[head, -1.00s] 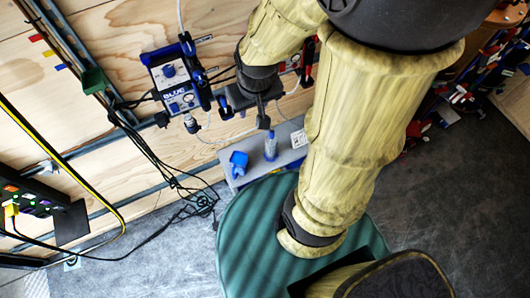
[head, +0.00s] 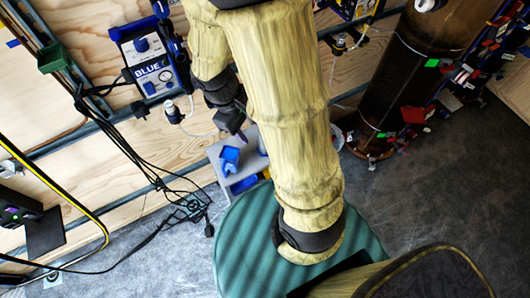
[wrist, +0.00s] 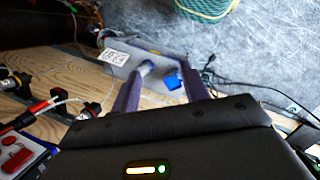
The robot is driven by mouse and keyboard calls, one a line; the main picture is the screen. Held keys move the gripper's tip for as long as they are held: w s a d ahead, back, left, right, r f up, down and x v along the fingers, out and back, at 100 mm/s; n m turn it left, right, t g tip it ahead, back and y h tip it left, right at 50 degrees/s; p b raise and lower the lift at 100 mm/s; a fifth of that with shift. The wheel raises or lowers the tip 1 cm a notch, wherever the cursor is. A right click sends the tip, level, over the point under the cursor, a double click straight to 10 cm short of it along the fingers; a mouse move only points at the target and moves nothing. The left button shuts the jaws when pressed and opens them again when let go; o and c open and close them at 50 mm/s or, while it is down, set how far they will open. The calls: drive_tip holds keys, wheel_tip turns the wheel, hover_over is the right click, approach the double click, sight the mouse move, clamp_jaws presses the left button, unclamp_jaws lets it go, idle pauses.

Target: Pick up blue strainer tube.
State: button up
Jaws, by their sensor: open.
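A pale tube with a bluish tint, likely the blue strainer tube (wrist: 146,68), stands on a grey shelf (wrist: 118,60). In the head view the tube (head: 262,142) is partly hidden behind my arm. A bright blue piece (head: 230,154) sits to its left on the shelf (head: 216,150); it also shows in the wrist view (wrist: 173,82). My gripper (wrist: 162,66) is open, its purple fingers pointing toward the shelf. In the wrist view the tube appears just inside the left finger and the blue piece near the right finger. In the head view my gripper (head: 243,135) is beside the tube; contact cannot be told.
A blue-fronted pump unit (head: 149,65) hangs on the wooden wall, with black cables (head: 125,150) trailing to the floor. A green ribbed round surface (head: 245,232) is below my arm. A dark cylinder (head: 405,75) stands at right. The grey floor (head: 430,200) is clear at right.

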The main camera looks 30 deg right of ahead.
drive_tip(key=w+f+n+t+h+b, duration=0.2)
drive_tip(key=w+f+n+h+b, duration=0.2)
drive_tip(key=f+b, duration=0.5)
drive_tip(key=w+a+f+n+t+h+b, duration=0.1)
drive_tip(key=w+f+n+h+b, duration=0.4)
drive_tip(key=f+b, duration=0.5)
drive_tip(key=w+a+f+n+t+h+b, duration=0.1)
drive_tip(key=w+f+n+t+h+b, duration=0.2)
drive_tip(key=f+b, duration=0.7)
drive_tip(key=shift+w+a+f+n+t+h, duration=0.15)
drive_tip(key=shift+w+f+n+h, duration=0.2)
drive_tip(key=shift+f+n+h, duration=0.35)
drive_tip(key=shift+w+f+n+t+h, duration=0.15)
drive_tip(key=shift+w+f+n+h, duration=0.2)
drive_tip(key=shift+n, duration=0.55)
drive_tip(key=shift+w+a+r, duration=0.15)
drive_tip(key=shift+r, duration=0.05)
drive_tip(key=b+x, duration=0.3)
drive_tip(key=x, duration=0.9)
